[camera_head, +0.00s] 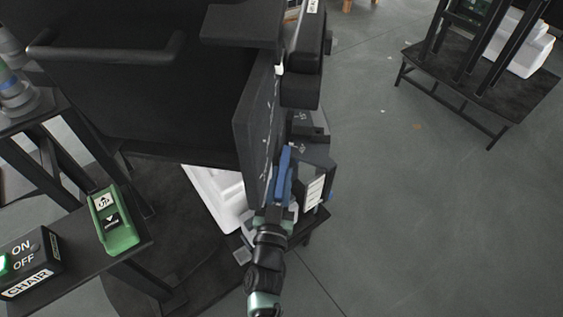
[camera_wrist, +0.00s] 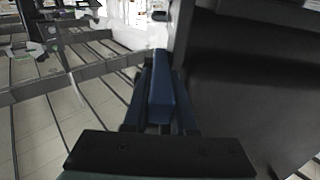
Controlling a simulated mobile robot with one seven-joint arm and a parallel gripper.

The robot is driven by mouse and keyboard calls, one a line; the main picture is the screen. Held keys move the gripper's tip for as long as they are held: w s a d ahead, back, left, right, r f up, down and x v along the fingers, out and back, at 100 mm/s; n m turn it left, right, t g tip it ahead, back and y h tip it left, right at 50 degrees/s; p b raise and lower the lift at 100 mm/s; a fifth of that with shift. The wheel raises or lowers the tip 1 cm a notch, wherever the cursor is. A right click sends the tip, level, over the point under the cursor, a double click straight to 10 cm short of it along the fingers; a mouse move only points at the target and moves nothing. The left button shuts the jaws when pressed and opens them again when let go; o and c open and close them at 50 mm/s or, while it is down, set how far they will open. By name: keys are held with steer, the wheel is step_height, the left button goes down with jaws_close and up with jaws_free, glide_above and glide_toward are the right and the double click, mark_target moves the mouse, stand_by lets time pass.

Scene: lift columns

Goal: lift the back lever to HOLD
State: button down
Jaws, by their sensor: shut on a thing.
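A blue lever (camera_head: 284,172) stands along the side of a dark panel (camera_head: 258,125) near the middle of the head view. My gripper (camera_head: 279,198) reaches up from below and is shut on the lever's lower part. In the wrist view the blue lever (camera_wrist: 161,98) runs away from me between the two fingers of my gripper (camera_wrist: 161,112). The panel has pale marks, too small to read, so I cannot tell which is HOLD. The lever's pivot is not clearly visible.
A dark box with a white label (camera_head: 314,188) sits right of the lever. A green control (camera_head: 114,222) and an ON/OFF box marked CHAIR (camera_head: 28,262) stand on a dark stand at left. A black platform (camera_head: 480,85) is at upper right. Grey floor is clear at right.

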mark_target(281, 176)
steer(key=shift+r+g+p, duration=1.4)
steer(key=shift+g+p, duration=0.1)
steer(key=shift+p, duration=3.75)
steer(key=g+p, duration=0.1)
steer(key=p, duration=0.3)
steer(key=shift+w+r+y, duration=0.15)
steer(key=shift+y, duration=0.15)
steer(key=shift+g+p, duration=0.5)
steer(key=shift+p, duration=0.45)
steer(key=shift+w, duration=0.1)
steer(key=c, duration=0.7)
jaws_free()
